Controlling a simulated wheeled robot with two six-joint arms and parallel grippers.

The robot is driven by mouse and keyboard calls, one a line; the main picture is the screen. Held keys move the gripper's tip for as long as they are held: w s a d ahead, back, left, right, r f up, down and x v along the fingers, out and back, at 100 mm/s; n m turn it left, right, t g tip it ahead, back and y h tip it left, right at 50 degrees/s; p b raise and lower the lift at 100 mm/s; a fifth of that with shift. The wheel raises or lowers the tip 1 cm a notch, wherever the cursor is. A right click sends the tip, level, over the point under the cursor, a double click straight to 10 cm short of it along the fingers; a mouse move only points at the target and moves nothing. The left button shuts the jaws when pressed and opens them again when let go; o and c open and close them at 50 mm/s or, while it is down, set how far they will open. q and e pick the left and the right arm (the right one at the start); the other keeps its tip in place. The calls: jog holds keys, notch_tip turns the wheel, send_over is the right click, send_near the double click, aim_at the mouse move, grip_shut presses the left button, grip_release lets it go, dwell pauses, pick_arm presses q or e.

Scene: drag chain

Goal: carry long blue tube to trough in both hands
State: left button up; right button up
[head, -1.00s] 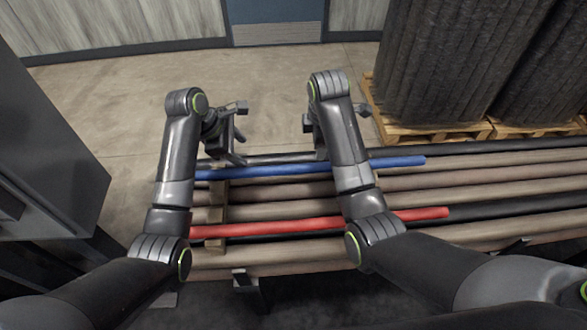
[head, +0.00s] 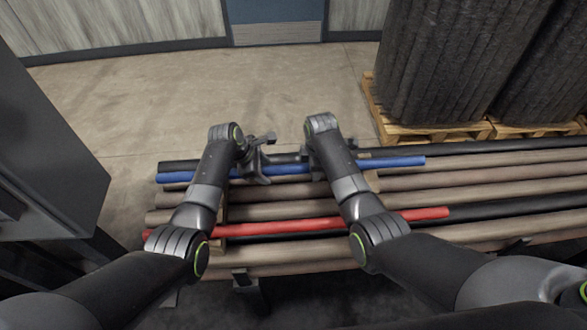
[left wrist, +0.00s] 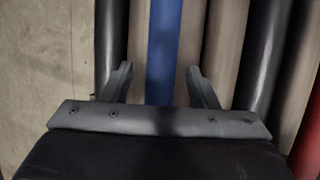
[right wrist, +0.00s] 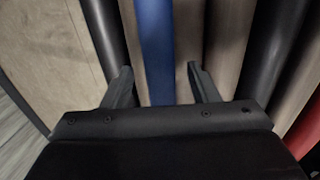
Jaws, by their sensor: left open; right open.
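The long blue tube (head: 285,169) lies left to right across the far part of a bed of tubes. My left gripper (head: 262,160) is over the blue tube, left of its middle. In the left wrist view the blue tube (left wrist: 163,50) runs between the open fingers (left wrist: 160,85). My right gripper is partly hidden behind its own arm in the head view. In the right wrist view the blue tube (right wrist: 155,50) runs between its open fingers (right wrist: 158,85), nearer the left one. Neither gripper is closed on the tube. I cannot make out the trough.
A red tube (head: 300,222) lies nearer me, among brown tubes (head: 500,187) and black tubes (head: 510,209). Pallets (head: 432,131) with dark upright stacks (head: 440,60) stand at the back right. A grey cabinet (head: 50,130) stands at the left. The floor behind the tubes is open.

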pick_arm(q)
jog(key=shift+f, duration=0.1)
grip_shut()
pick_arm(e)
grip_shut()
